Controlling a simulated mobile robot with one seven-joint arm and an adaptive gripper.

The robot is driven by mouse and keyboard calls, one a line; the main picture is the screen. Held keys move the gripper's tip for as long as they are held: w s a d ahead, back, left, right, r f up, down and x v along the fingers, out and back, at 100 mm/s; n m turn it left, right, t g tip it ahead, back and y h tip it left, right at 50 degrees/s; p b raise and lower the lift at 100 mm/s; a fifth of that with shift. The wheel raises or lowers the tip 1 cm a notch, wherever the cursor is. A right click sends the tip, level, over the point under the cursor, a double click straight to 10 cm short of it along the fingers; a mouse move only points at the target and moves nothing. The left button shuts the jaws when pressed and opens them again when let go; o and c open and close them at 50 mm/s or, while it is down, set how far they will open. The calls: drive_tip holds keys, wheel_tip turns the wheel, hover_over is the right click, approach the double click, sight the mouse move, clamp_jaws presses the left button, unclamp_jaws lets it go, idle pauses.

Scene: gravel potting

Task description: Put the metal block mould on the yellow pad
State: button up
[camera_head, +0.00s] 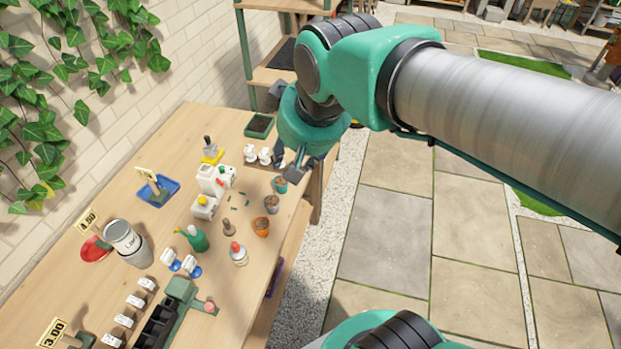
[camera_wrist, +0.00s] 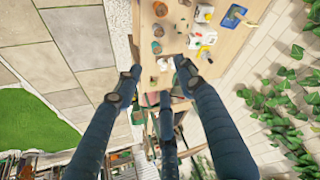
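The yellow pad (camera_head: 213,159) lies on the wooden bench toward the wall side, behind the white boxes. A small grey block with a dark upright handle, which looks like the metal block mould (camera_head: 208,144), appears to stand on this pad; their exact contact is too small to tell. Yellow of the pad also shows in the wrist view (camera_wrist: 204,52), right of my fingers. My gripper (camera_head: 298,166) is above the bench's right edge, to the right of the pad and apart from it. In the wrist view its fingers (camera_wrist: 160,76) are spread and empty.
White mugs (camera_head: 264,156) and white boxes (camera_head: 210,180) stand between pad and gripper or nearby. Small pots (camera_head: 261,226) line the bench's right edge. A blue tray (camera_head: 158,191) and a green tray (camera_head: 259,125) are also on the bench. Paving lies right of it.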

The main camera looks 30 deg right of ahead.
drive_tip(key=s+f, duration=0.2)
drive_tip(key=s, duration=0.5)
drive_tip(key=shift+s+d+f, duration=0.25)
drive_tip(key=shift+s, duration=0.15)
